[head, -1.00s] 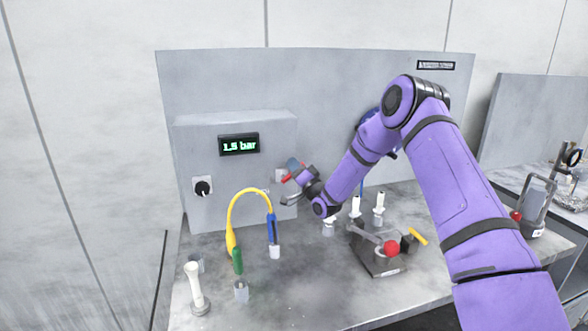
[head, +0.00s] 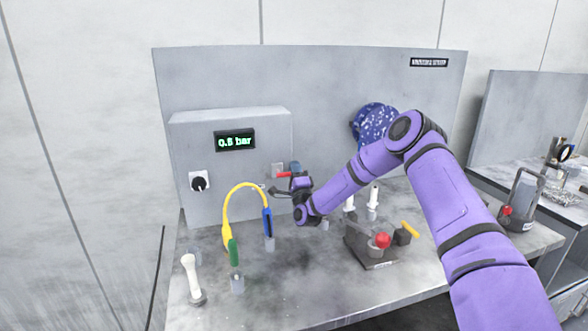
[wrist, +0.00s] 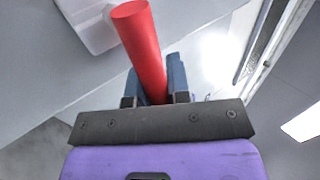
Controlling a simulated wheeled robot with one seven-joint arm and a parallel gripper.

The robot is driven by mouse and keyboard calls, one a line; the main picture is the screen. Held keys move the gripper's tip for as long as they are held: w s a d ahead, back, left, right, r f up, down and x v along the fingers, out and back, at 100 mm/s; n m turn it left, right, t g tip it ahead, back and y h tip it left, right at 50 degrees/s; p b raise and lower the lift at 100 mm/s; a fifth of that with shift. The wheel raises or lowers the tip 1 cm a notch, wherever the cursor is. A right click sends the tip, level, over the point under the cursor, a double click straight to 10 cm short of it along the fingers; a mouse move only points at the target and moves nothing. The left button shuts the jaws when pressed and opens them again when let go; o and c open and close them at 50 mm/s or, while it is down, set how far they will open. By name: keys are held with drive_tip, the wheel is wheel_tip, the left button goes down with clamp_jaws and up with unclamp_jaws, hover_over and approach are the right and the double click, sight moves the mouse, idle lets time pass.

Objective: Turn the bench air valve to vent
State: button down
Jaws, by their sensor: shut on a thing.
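The air valve's red handle (head: 283,174) is at the lower right front of the grey wall box and points roughly level in the head view. My gripper (head: 294,170) is at this handle, with its blue fingers just to the right of the valve. In the wrist view the red handle (wrist: 140,42) runs between the blue fingers of my gripper (wrist: 153,82), which is shut on it. The pale valve plate (wrist: 90,24) shows behind the handle. The display (head: 235,141) reads about 0.5 bar; its last digit is blurred.
A black knob (head: 199,184) is at the box's left. White-handled tools (head: 373,197), a fixture with a red ball knob (head: 382,241) and a white-handled tool (head: 190,275) stand on the bench. The bench (head: 300,290) is clear at front centre.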

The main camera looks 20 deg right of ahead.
drive_tip(key=shift+f, duration=0.1)
idle(0.4)
drive_tip(key=c, duration=1.4)
unclamp_jaws()
drive_tip(key=shift+o, duration=0.2)
drive_tip(key=v, duration=0.7)
drive_tip(key=shift+s, duration=0.25)
